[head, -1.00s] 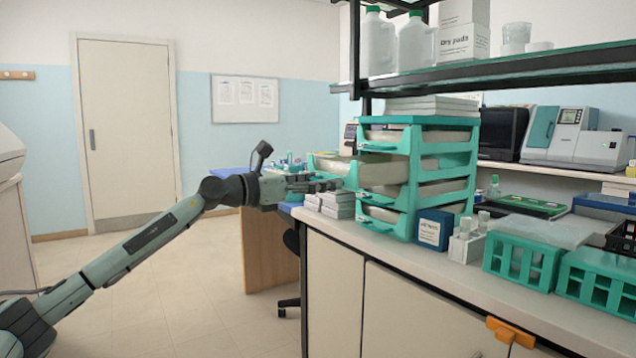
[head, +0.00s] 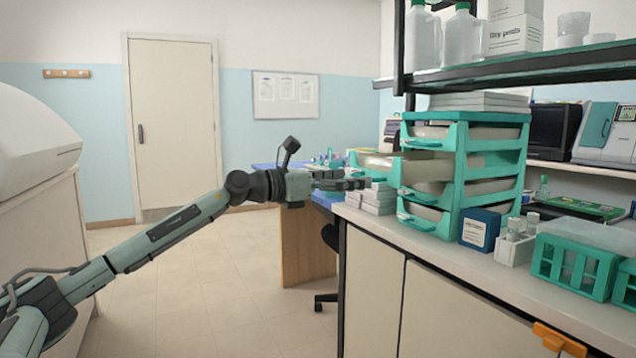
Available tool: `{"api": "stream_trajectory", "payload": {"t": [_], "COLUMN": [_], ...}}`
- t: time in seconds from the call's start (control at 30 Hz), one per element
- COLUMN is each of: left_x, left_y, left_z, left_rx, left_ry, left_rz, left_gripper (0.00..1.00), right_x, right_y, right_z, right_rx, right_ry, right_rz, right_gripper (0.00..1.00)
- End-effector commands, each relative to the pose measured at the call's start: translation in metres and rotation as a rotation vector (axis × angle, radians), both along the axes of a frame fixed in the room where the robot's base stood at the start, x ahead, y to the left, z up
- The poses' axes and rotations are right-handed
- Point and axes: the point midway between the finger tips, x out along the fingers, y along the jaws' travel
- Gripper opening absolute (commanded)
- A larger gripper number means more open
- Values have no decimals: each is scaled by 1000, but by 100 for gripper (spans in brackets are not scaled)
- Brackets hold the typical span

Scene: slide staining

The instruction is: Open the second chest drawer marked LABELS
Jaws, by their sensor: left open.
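The teal drawer chest (head: 491,131) stands on the bench at right of centre. Its second drawer (head: 370,160) from the top is pulled out, its teal front well to the left of the chest frame. The other drawers look shut, and I cannot read any drawer label. My left gripper (head: 358,183) is open and empty, pointing right, just in front of the lower part of the pulled-out drawer's front in the picture. I cannot tell whether it touches it. My right gripper is not in view.
Stacked white boxes (head: 378,200) sit on the bench left of the chest, below the drawer. A dark blue box (head: 480,229) and a teal rack (head: 575,262) stand to its right. A shelf (head: 530,68) hangs above. The floor at left is clear.

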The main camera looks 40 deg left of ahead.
Motion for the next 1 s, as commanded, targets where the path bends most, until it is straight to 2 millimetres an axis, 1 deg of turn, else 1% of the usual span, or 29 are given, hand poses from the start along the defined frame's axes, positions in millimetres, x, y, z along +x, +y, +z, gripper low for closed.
{"api": "stream_trajectory", "payload": {"t": [0.07,0.37,0.8,1.0], "left_x": [-6,-30,-71,-78], "left_y": [4,10,27,31], "left_z": [-4,-4,-1,-1], "left_rx": [-3,-3,-3,0], "left_ry": [7,6,1,2], "left_rz": [2,-5,-6,-3], "left_gripper": [84,84,84,84], "right_x": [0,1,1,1], "right_y": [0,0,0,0], "right_z": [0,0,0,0], "right_rx": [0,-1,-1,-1], "right_ry": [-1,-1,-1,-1], "right_rz": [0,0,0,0], "right_gripper": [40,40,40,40]}}
